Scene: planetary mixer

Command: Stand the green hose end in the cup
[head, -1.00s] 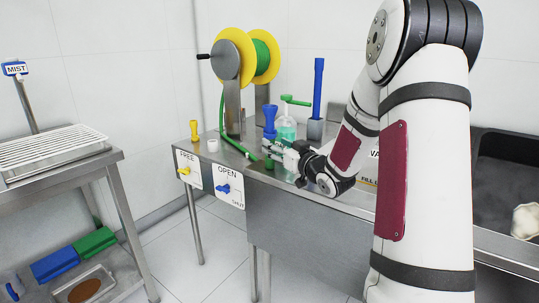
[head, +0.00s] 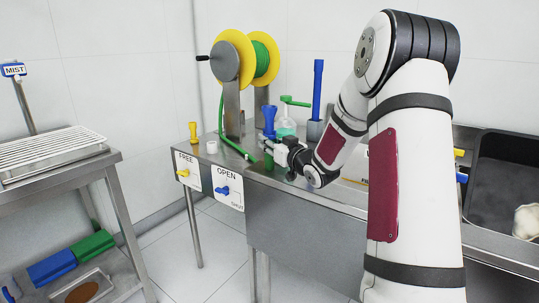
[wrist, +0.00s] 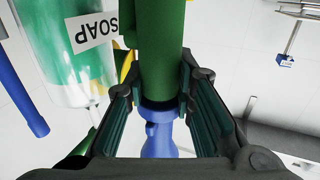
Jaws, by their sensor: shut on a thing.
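My gripper (wrist: 160,105) is shut on the upright green hose end (wrist: 165,50), with a finger on each side. A blue nozzle (wrist: 158,145) sits against its end, and the wrist view is upside down. In the head view the blue nozzle (head: 269,121) is above the green hose end (head: 268,160), and my gripper (head: 275,152) is to their right. The green hose (head: 233,146) runs down from the reel to it. A small white cup (head: 212,147) stands to the left on the bench. I cannot tell whether this is the task's cup.
A yellow reel (head: 232,57) stands behind on a grey post. A soap bottle (head: 287,127) and a grey holder (head: 315,131) with a blue rod stand close behind my gripper. A small yellow nozzle (head: 193,132) stands at the bench's left end. A sink (head: 500,165) is at right.

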